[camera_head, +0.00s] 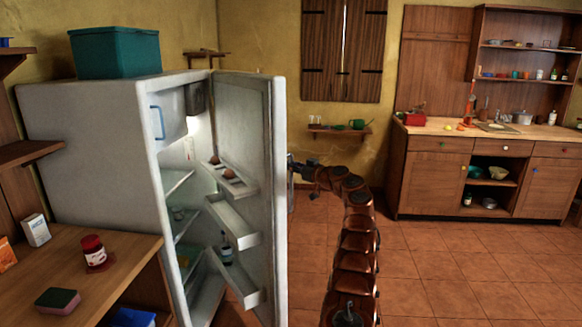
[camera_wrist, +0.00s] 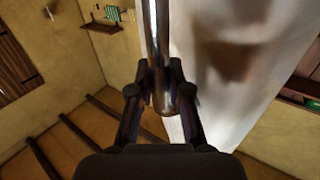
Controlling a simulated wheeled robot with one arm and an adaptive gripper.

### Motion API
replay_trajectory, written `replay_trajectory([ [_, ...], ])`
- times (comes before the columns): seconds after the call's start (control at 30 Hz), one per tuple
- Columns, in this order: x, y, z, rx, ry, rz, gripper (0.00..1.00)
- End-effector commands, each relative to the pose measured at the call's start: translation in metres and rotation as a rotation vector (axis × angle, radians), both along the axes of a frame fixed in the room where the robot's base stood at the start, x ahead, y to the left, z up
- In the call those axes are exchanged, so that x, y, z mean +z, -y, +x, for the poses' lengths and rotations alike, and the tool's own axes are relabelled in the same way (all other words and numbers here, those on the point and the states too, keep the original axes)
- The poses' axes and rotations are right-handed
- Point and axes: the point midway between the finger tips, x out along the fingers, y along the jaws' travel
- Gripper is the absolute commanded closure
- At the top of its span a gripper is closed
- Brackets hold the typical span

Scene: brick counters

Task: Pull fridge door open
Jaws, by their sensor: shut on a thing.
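The white fridge (camera_head: 95,130) stands at the left, and its door (camera_head: 279,180) is swung wide open, showing lit shelves inside and racks on the door's inner side. My gripper (camera_head: 294,166) is at the outer side of the door, partly hidden by the door's edge in the head view. In the wrist view my gripper (camera_wrist: 160,92) is shut on the metal door handle (camera_wrist: 159,40), a vertical bar between the two fingers. The door's white outer face (camera_wrist: 215,70) lies just right of the handle there.
A wooden counter (camera_head: 120,262) with a jar (camera_head: 94,252) and a sponge (camera_head: 58,300) is in front of the fridge. A teal box (camera_head: 115,52) sits on top. Tiled floor (camera_head: 455,265) is clear at the right, before the cabinets (camera_head: 435,178).

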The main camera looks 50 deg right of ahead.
Motion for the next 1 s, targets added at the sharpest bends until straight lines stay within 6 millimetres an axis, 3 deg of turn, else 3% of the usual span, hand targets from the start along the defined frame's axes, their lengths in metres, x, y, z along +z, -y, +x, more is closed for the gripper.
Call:
replay_trajectory([
  [0.03, 0.000, 0.000, 0.000, 0.001, 0.000, 0.001, 1.00],
  [0.07, 0.000, -0.001, 0.000, 0.001, 0.000, 0.001, 0.80],
  [0.3, 0.000, 0.000, 0.000, 0.000, 0.000, 0.000, 0.57],
  [0.67, 0.000, 0.001, -0.002, -0.001, 0.001, 0.000, 0.57],
  [1.0, 0.000, 0.004, -0.019, -0.003, 0.004, -0.001, 0.57],
])
